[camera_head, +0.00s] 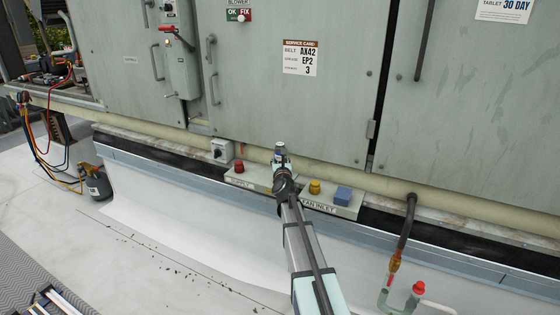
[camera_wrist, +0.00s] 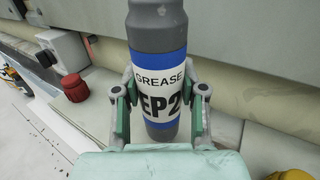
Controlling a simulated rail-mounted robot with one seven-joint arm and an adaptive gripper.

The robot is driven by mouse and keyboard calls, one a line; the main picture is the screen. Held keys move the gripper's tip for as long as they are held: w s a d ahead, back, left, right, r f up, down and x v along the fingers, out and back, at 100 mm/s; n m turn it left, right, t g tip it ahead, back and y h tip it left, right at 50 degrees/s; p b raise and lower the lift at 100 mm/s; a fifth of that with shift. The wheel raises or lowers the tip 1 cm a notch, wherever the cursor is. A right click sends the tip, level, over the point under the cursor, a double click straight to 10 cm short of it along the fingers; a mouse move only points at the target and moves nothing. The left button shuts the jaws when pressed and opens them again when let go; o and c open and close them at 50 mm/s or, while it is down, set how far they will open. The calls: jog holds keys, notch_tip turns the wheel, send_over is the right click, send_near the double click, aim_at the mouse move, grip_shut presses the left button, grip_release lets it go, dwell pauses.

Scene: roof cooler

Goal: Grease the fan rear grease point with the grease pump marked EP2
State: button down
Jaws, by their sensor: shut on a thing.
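The grease pump, a dark grey cylinder with a blue and white label reading GREASE EP2 (camera_wrist: 158,58), stands about upright between my fingers in the wrist view. My gripper (camera_wrist: 160,95) is shut on its lower label, one finger on each side. In the head view my gripper (camera_head: 283,172) is in front of the cabinet's lower edge, with the pump's top (camera_head: 280,147) showing above it. Whether the pump's base touches anything is hidden. The fan rear grease point cannot be made out; the large cabinet doors (camera_head: 265,105) appear closed.
A service card (camera_head: 300,57) on the door reads AX42, EP2, 3. Beside my gripper, a red knob-like object (camera_head: 239,166) is on the left, a yellow one (camera_head: 314,187) and blue block (camera_head: 343,193) on the right. A pipe (camera_head: 406,222) drops at right. White floor (camera_head: 180,225) is mostly clear.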

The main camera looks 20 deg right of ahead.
aim_at(280, 144)
jog(key=shift+r+p, duration=0.45)
jog(key=shift+p, duration=0.05)
dwell(0.4)
jog(key=shift+r+p, duration=3.15)
jog(key=shift+r, duration=0.4)
